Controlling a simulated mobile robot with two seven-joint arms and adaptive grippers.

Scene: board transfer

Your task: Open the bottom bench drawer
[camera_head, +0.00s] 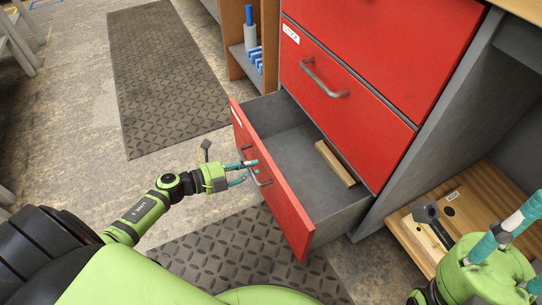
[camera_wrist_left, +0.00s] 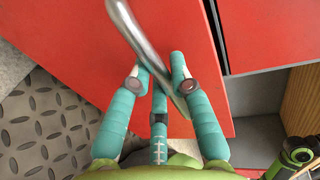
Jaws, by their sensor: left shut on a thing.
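The bottom bench drawer (camera_head: 272,190) has a red front and a grey inside, and it stands pulled well out of the bench. Its metal bar handle (camera_head: 262,181) also shows in the left wrist view (camera_wrist_left: 131,28). My left gripper (camera_head: 252,170) is at the handle, its teal fingers shut around the bar. In the left wrist view the fingers (camera_wrist_left: 157,78) lie on both sides of the bar. My right gripper (camera_head: 508,226) is at the lower right edge, away from the drawer, partly cut off, and its opening is unclear.
A wooden block (camera_head: 335,163) lies inside the drawer. The closed red drawer above (camera_head: 345,95) has its own handle. A wooden board (camera_head: 470,205) lies at right under my right gripper. Dark ribbed mats (camera_head: 165,70) cover parts of the floor. Open floor lies left of the drawer.

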